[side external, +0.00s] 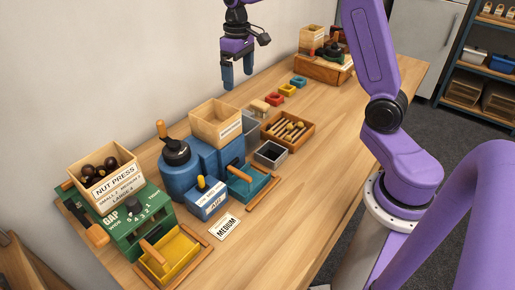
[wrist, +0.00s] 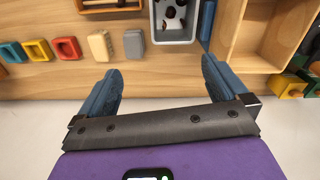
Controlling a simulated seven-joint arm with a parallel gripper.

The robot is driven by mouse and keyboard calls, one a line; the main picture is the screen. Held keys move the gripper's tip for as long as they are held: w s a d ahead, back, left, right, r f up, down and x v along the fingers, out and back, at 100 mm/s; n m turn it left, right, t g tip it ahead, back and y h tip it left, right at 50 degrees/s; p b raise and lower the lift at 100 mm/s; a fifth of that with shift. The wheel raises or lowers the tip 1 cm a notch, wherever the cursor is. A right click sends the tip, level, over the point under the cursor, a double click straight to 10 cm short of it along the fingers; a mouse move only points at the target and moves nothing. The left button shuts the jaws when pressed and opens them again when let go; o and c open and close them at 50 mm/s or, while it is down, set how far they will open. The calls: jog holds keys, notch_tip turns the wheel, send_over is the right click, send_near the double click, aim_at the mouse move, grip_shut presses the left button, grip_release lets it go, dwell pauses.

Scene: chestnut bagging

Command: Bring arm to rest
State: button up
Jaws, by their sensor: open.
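My gripper (side external: 237,78) hangs in the air above the back part of the table, near the wall, with its blue fingers pointing down. In the wrist view its two blue fingers (wrist: 160,85) stand wide apart with nothing between them. My purple arm rises at the right of the side external view. Below the gripper, the wrist view shows a grey bin (wrist: 157,38) holding dark chestnuts and pale pieces. The wooden table (side external: 335,160) lies under everything.
A green nut press (side external: 120,225) with a chestnut hopper (side external: 100,195) stands front left, beside a blue machine (side external: 185,170). A wooden tray of tools (side external: 288,132) and coloured rings (side external: 287,90) lie further back. A "MEDIUM" card (side external: 224,228) lies in front. The table's right side is clear.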

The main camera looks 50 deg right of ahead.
jog(key=s+a+n, duration=0.5)
jog(key=s+a, duration=0.6)
jog(key=s, duration=0.4)
jog(key=s+f+n, duration=0.2)
jog(key=s+n, duration=0.3)
jog(key=s, duration=1.2)
jog(key=shift+s+d, duration=0.15)
jog(key=shift+s, duration=0.2)
jog(key=shift+s+d+f+n, duration=0.15)
jog(key=shift+s+f+n, duration=0.1)
jog(key=shift+s+n, duration=0.15)
jog(key=shift+c, duration=0.6)
jog(key=shift+w, duration=0.1)
